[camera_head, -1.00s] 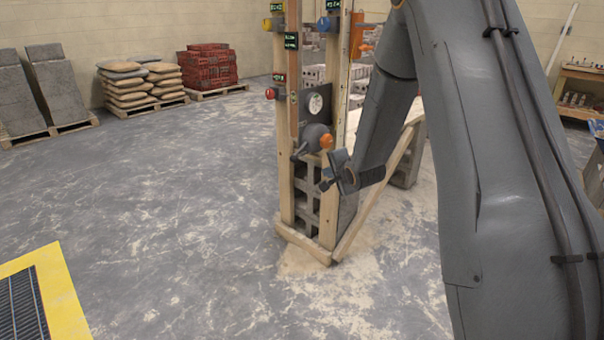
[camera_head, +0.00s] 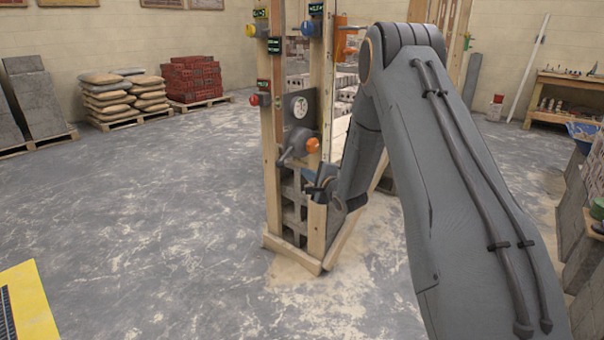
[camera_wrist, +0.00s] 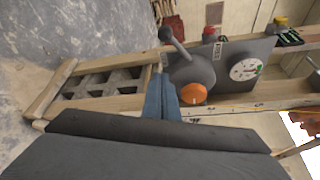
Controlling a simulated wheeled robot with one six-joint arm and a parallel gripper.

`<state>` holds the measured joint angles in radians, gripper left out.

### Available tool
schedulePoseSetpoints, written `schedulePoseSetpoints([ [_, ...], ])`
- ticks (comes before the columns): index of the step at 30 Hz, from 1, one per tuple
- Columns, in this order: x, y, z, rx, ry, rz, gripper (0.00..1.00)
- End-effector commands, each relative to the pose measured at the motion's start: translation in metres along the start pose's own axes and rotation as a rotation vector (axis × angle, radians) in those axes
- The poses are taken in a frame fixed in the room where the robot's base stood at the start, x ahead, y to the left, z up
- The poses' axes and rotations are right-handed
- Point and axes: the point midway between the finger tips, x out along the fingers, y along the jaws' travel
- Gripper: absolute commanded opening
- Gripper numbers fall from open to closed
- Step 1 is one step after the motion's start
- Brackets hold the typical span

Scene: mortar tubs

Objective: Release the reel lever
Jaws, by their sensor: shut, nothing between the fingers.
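A grey lever (camera_head: 290,150) sticks out from the dark round reel housing (camera_head: 300,140) on the wooden post frame; it also shows in the wrist view as a lever (camera_wrist: 180,45) with a rounded end. An orange knob (camera_head: 312,145) sits on the right of the housing and also shows in the wrist view (camera_wrist: 193,94). My gripper (camera_head: 314,184) is just below the housing, in front of the frame. In the wrist view my fingers (camera_wrist: 161,92) are closed together, apart from the lever, pointing beside the housing and orange knob. Nothing is held.
A round white gauge (camera_head: 299,107) is above the housing; red (camera_head: 254,100), yellow (camera_head: 250,30) and blue (camera_head: 307,28) knobs are on the posts. Concrete blocks (camera_head: 291,205) stand inside the frame. Sack and brick pallets stand at the back left. The floor left of the frame is clear.

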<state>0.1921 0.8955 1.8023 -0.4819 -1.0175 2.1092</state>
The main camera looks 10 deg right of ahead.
Motion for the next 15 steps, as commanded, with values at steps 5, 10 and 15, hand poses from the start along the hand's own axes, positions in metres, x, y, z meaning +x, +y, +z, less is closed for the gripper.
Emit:
schedulePoseSetpoints([
  [5,0.034,0.002,0.001,-0.002,-0.003,0.0,0.0],
  [10,0.061,0.002,0.0,-0.001,-0.001,0.0,0.0],
  [15,0.084,0.002,0.001,-0.002,-0.001,0.0,0.0],
])
